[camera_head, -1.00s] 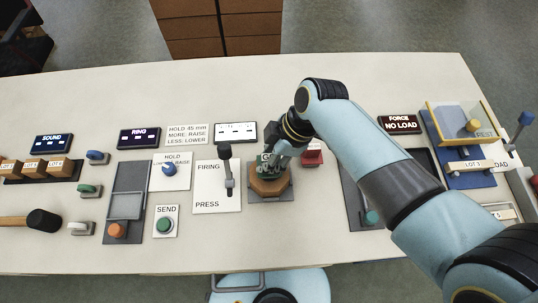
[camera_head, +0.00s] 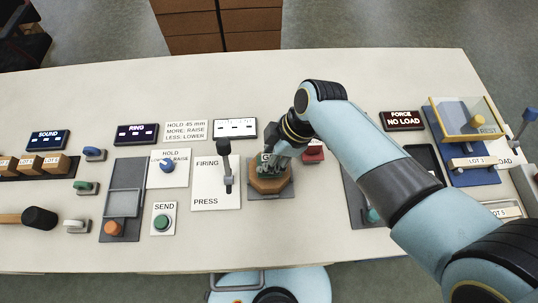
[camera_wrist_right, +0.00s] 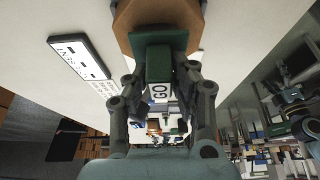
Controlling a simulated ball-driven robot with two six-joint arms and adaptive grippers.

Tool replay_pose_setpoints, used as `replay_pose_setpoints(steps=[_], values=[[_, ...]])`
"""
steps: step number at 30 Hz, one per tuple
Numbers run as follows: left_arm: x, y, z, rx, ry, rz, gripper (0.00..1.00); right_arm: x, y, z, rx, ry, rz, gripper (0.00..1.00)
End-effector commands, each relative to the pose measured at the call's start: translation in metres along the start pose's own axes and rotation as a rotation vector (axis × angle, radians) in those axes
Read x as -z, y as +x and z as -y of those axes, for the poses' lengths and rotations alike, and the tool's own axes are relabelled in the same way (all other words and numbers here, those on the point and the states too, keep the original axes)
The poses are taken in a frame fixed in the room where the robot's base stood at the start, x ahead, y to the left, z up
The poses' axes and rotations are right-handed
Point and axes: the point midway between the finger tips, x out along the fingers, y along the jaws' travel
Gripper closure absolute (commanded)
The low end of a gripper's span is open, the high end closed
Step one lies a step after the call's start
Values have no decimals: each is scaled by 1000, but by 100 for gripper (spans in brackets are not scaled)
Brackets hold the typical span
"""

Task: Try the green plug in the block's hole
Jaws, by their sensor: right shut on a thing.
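The block (camera_head: 270,183) is a brown octagonal piece on a dark grey square pad, right of the firing press. My right gripper (camera_head: 271,162) is directly over it, pointing down. In the right wrist view the gripper (camera_wrist_right: 163,92) is shut on the green plug (camera_wrist_right: 160,62), whose side is marked GO. The plug's lower end meets the block (camera_wrist_right: 150,14) at its top face. I cannot tell how deep it sits, and the hole is hidden. The plug's lettered part (camera_head: 265,157) shows between the fingers in the head view. My left gripper is not in view.
The firing press lever (camera_head: 225,165) stands close left of the block. A red piece (camera_head: 313,152) is close right. Green SEND button (camera_head: 162,222) and HOLD knob (camera_head: 167,165) lie further left. A FORCE display (camera_head: 402,120) reads NO LOAD. Open table lies in front of the block.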

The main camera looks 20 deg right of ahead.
Motion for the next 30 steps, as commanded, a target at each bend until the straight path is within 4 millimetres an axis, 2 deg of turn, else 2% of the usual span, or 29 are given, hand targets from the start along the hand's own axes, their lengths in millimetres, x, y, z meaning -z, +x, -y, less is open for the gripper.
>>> replay_pose_setpoints(steps=[20, 30], values=[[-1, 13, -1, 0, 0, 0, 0, -6, 16, -1, -2, 0, -1, 100], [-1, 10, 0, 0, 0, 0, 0, -7, 16, 0, -1, 0, 0, 100]])
